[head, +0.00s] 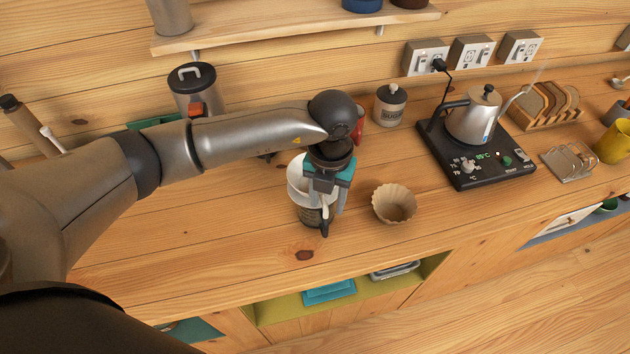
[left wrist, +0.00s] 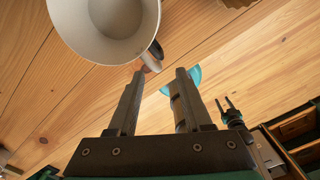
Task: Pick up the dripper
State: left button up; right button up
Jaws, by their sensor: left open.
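The white dripper (head: 298,176) sits on a dark server (head: 312,215) on the wooden counter, partly hidden behind my left gripper (head: 330,212). In the left wrist view the dripper (left wrist: 98,32) shows at the top left, its hollow inside facing the camera. I cannot tell whether a finger touches the dripper or server.
A paper filter (head: 395,204) stands just right of the gripper. A kettle (head: 473,120) on its black base (head: 470,165), a sugar jar (head: 390,105) and a lidded canister (head: 193,88) stand farther back. The counter's front edge is close, with open shelves (head: 350,300) below.

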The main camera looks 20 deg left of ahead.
aim_at(326, 208)
pick_arm(q)
notch_tip(326, 208, down, 4)
jog(key=shift+a+f+p, duration=0.1)
jog(key=shift+p, duration=0.2)
jog(key=shift+c, duration=0.4)
grip_shut()
dwell(0.9)
